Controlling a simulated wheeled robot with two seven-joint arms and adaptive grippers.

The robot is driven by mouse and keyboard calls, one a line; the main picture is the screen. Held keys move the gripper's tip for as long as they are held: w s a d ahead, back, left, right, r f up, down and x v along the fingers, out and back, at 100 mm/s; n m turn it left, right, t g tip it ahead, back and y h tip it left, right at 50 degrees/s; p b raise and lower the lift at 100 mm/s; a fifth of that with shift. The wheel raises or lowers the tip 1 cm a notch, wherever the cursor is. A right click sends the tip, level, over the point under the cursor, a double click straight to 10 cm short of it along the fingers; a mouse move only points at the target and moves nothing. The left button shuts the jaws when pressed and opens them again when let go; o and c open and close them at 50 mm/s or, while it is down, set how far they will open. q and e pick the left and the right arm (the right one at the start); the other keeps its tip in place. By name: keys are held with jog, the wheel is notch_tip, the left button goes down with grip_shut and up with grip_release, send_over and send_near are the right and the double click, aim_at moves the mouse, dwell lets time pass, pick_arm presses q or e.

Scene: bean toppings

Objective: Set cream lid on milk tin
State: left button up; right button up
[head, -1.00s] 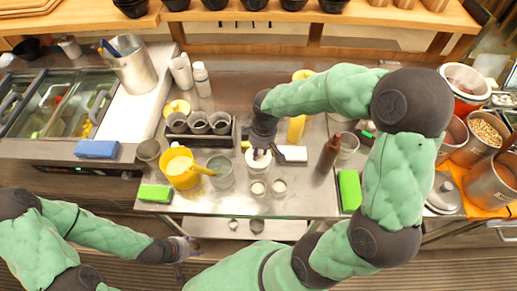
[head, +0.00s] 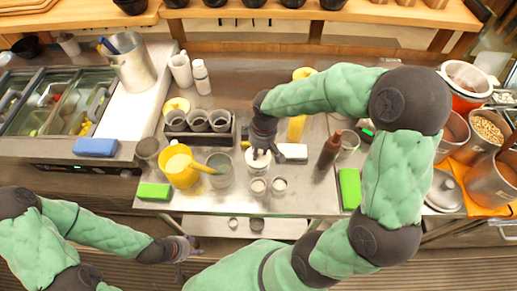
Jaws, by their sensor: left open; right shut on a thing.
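My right gripper (head: 260,154) comes down from above onto a pale, cream-white round piece (head: 252,165), apparently the cream lid on or at the top of the milk tin. The gripper is shut on it. The fingers hide much of it, and I cannot tell whether the lid sits flat on the tin or is held just above it. My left gripper (head: 190,244) is open and empty, low in the head view, in front of the table edge and away from the tin.
Two small open cups (head: 258,187) (head: 279,186) stand just in front. A yellow pitcher (head: 179,168) and a grey metal cup (head: 220,170) are to the left, a rack of cups (head: 198,122) behind. A white block (head: 292,152) and brown bottle (head: 328,152) are right. The table front is partly clear.

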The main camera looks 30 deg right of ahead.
jog(key=o, duration=1.4)
jog(key=shift+r+p, duration=2.45)
jog(key=shift+r, duration=0.6)
